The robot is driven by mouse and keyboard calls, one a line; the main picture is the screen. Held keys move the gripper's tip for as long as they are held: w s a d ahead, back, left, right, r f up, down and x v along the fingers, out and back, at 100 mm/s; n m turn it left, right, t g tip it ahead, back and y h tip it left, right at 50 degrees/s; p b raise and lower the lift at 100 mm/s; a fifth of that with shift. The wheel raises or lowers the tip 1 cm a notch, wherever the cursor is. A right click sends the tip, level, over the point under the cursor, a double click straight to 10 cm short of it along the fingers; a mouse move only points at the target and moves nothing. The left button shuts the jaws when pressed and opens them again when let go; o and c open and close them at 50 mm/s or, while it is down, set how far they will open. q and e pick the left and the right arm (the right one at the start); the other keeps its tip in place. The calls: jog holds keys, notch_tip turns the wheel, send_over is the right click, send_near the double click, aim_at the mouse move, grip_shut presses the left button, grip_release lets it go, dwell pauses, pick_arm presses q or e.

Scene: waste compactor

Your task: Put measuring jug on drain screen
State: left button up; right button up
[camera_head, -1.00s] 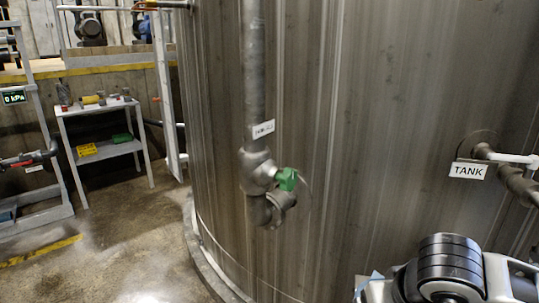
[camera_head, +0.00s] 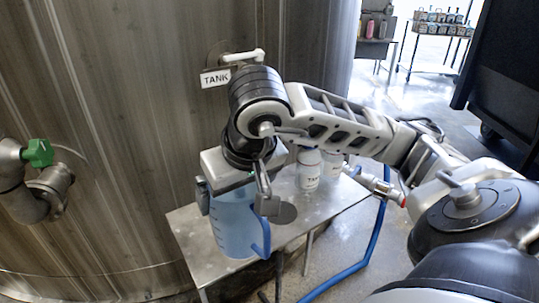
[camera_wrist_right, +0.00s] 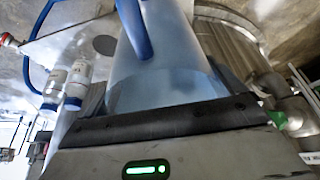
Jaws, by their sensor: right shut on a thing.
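The measuring jug (camera_head: 232,226) is a translucent blue vessel with a blue handle, upright at the left part of a metal bench. It also shows in the wrist view (camera_wrist_right: 165,60). My right gripper (camera_head: 238,198) is shut on its upper part from above. I cannot tell whether the jug's base touches the bench. A flat, round dark grey disc (camera_head: 285,213), which looks like the drain screen, lies on the bench just right of the jug, partly behind a gripper finger. It also shows in the wrist view (camera_wrist_right: 104,45). My left gripper is out of view.
White bottles (camera_head: 309,172) with labels stand on the metal bench (camera_head: 192,236) behind the disc. A big steel tank (camera_head: 110,120) rises behind. A green-handled valve (camera_head: 38,152) sticks out at left. A blue hose (camera_head: 374,245) runs down at the bench's right side.

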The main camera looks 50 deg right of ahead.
jog(key=w+d+f, duration=0.9)
jog(key=w+f, duration=0.1)
jog(key=f, duration=0.2)
jog(key=shift+w+f+p, duration=0.3)
jog(key=shift+w+f, duration=0.05)
jog(key=shift+w, duration=0.05)
jog(key=shift+f, duration=0.15)
jog(key=o, duration=0.9)
jog(key=shift+a, duration=0.1)
